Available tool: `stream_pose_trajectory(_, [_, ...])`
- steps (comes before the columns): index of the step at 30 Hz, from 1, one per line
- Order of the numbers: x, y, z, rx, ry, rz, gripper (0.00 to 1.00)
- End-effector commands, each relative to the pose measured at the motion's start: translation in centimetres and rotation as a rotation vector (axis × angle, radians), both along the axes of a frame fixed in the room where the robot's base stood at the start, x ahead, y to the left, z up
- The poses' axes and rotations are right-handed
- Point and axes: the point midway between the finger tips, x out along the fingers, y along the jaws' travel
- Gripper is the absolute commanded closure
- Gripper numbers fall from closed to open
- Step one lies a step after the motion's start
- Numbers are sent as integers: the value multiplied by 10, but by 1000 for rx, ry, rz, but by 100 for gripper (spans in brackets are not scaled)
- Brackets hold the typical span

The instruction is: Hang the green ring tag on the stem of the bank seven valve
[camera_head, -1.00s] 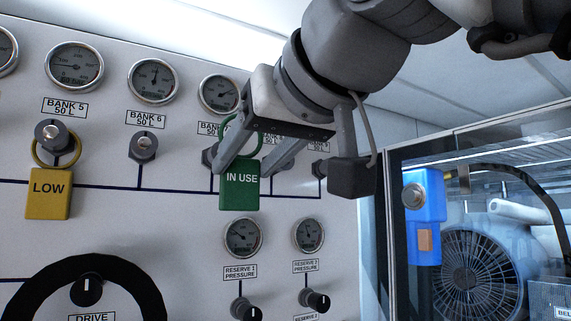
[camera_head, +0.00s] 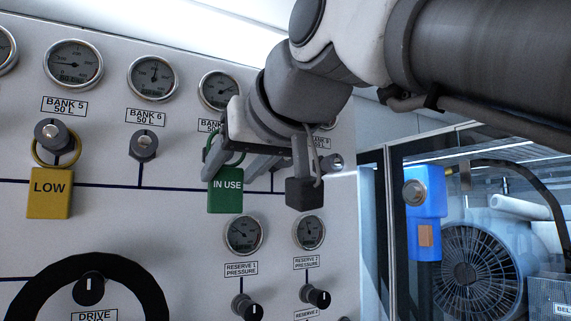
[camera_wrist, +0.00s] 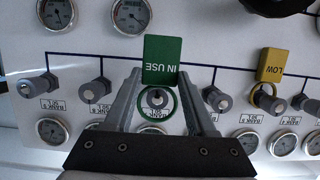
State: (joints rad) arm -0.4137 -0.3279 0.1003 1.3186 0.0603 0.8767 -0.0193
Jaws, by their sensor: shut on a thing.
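The green tag marked IN USE (camera_head: 225,190) hangs upright below its green ring, in front of the panel. My gripper (camera_wrist: 160,74) is shut on the tag, with one finger at each side. In the wrist view, which is upside down, the tag (camera_wrist: 161,60) and ring (camera_wrist: 171,103) show clearly. The bank seven valve (camera_wrist: 155,97) shows through the ring, roughly centred in it. I cannot tell whether the ring is around the stem or still in front of it. In the head view my gripper hides this valve.
A yellow LOW tag (camera_head: 49,194) hangs on the bank five valve (camera_head: 52,134). The bare bank six valve (camera_head: 143,145) is to the left of my gripper. Reserve gauges (camera_head: 242,235) sit below the tag. A blue unit (camera_head: 425,205) stands behind glass at right.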

Motion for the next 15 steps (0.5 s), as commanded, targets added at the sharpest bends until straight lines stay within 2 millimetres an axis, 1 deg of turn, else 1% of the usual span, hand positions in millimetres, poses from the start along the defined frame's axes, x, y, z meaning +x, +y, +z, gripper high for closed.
stream_pose_trajectory(15, [27,17,-1,-1,2,1,100])
